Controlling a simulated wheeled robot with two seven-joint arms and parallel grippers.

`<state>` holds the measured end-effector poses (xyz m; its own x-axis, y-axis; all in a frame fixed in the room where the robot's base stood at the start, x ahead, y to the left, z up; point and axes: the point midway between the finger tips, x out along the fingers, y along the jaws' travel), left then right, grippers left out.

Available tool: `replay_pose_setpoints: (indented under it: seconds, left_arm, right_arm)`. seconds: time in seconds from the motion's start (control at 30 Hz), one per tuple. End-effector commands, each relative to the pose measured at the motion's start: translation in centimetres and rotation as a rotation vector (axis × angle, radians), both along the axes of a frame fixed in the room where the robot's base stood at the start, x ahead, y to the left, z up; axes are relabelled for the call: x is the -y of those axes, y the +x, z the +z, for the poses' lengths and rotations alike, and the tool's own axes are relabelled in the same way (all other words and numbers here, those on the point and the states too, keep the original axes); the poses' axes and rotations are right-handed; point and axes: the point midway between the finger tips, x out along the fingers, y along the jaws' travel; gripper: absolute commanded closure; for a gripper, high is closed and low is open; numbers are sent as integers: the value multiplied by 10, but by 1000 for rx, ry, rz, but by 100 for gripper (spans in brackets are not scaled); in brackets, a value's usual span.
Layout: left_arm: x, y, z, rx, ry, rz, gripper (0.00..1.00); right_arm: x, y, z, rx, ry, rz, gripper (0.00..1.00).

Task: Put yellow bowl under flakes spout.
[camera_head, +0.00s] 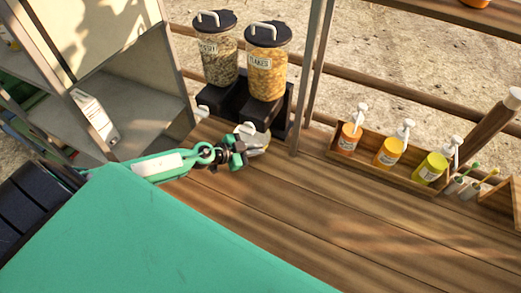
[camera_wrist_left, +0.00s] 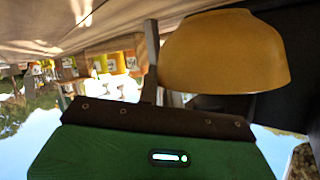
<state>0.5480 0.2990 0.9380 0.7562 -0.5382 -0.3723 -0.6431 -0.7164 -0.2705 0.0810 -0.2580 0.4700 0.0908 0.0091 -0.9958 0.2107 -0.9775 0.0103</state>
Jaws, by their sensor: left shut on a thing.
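The flakes dispenser (camera_head: 267,72) is a clear jar of golden flakes with a black lid, on a black stand at the back of the wooden counter. Its white spout lever shows low on the front. My left gripper (camera_head: 242,152) is at the foot of this dispenser, shut on the yellow bowl. The bowl (camera_wrist_left: 225,55) fills the upper right of the left wrist view, beyond my green gripper. In the head view the gripper and the spout hide most of it. I cannot tell whether it touches the counter. My right gripper is not in view.
A second dispenser (camera_head: 217,58) with darker contents stands just left of the flakes. A wooden tray (camera_head: 344,150) with several pump bottles is at the right. A grey shelf unit (camera_head: 150,105) is at the left, and a post (camera_head: 311,85) rises right of the dispensers. The middle counter is clear.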

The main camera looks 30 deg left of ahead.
Motion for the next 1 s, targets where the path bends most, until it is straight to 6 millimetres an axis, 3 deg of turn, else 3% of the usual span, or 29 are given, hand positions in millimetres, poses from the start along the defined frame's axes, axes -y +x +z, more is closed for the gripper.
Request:
replay_pose_setpoints:
  seconds: [0.23, 0.33, 0.5, 0.87, 0.9, 1.0]
  left_arm:
    - [12, 15, 3, 2, -1, -1, 100]
    - [12, 14, -23, -3, -4, 2, 100]
    - [11, 14, -36, -1, -1, -1, 100]
    - [11, 14, -38, 0, 0, -1, 100]
    - [11, 14, -37, 0, 0, -1, 86]
    - [10, 14, -37, -1, 1, -1, 71]
  right_arm:
    - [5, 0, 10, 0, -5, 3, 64]
    - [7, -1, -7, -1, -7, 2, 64]
    - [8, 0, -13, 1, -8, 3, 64]
    - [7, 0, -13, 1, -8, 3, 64]
    - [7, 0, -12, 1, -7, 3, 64]
    - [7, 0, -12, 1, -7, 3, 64]
